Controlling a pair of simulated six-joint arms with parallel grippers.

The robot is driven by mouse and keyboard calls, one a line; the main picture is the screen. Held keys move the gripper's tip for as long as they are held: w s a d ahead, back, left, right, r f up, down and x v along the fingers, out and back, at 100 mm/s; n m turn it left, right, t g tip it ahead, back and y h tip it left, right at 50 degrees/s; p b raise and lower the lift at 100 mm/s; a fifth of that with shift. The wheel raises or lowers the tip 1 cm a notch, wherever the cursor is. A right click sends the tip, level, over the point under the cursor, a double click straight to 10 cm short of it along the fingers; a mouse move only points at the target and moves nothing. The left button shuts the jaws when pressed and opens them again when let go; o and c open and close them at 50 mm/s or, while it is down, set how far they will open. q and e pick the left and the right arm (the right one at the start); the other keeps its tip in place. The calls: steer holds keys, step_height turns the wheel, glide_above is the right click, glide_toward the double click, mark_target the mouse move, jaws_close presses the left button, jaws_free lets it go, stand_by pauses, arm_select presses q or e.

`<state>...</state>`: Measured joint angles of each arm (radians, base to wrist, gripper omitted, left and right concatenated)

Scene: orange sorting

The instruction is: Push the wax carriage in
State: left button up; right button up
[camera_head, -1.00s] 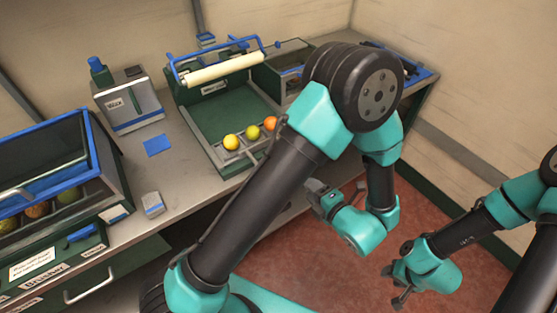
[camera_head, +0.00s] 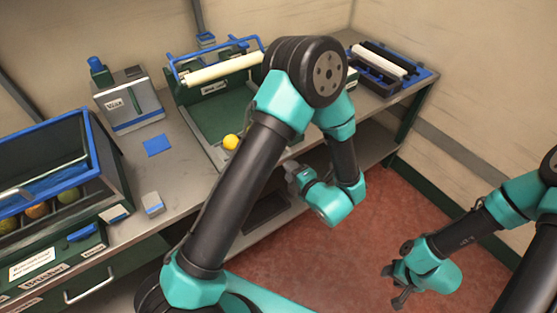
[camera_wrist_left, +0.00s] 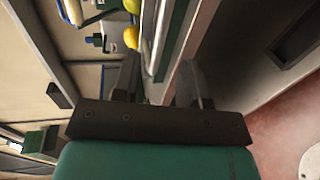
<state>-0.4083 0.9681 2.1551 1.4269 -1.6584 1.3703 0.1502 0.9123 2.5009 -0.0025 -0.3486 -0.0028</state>
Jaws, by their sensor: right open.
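A cream roller (camera_head: 222,69) sits in a blue-handled frame (camera_head: 176,72) over a green tray (camera_head: 207,112) on the bench; which part is the wax carriage I cannot tell for sure. A grey box labelled Wax (camera_head: 130,103) stands left of it. My left gripper (camera_head: 293,174) is in front of the bench edge, apart from the tray. In the left wrist view its fingers (camera_wrist_left: 157,82) are apart with nothing between them. My right gripper (camera_head: 392,285) is open and empty at the lower right, over the floor. My left arm hides the tray's right part.
A yellow fruit (camera_head: 231,142) lies at the tray's front. A blue-framed bin (camera_head: 85,120) with fruit stands at left. A blue pad (camera_head: 157,145) and small block (camera_head: 153,203) lie on the bench. A roller rack (camera_head: 385,70) is at far right.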

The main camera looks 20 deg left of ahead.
arm_select(q)
steer(key=x, duration=0.7)
jaws_close()
stand_by(0.3)
